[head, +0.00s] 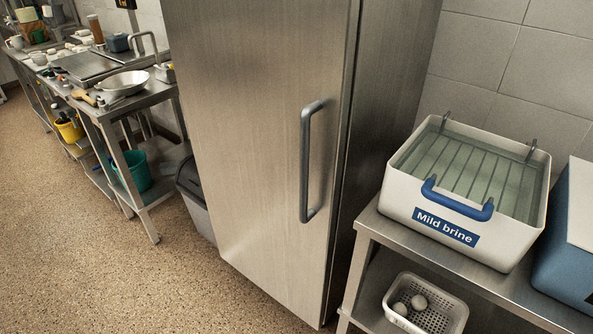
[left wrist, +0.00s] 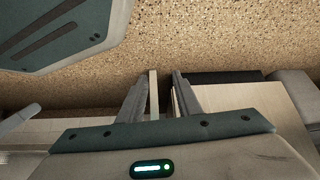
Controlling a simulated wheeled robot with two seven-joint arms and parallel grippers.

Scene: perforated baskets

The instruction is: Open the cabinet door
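The tall brushed-steel cabinet (head: 340,250) stands in the middle of the head view, with its door (head: 245,130) shut. A grey vertical bar handle (head: 306,165) is on the door's right side, near the door edge. Neither gripper shows in the head view. In the left wrist view, my left gripper (left wrist: 160,82) has its two fingers apart, with floor and a pale strip visible in the gap. It holds nothing that I can see. My right gripper is in neither view.
Right of the cabinet, a steel table (head: 400,240) carries a white tub labelled "Mild brine" (head: 500,237) and a blue box (head: 566,255). A perforated basket (head: 455,310) sits on its lower shelf. A grey bin (head: 196,205) stands left of the cabinet. Speckled floor (head: 130,285) is clear in front.

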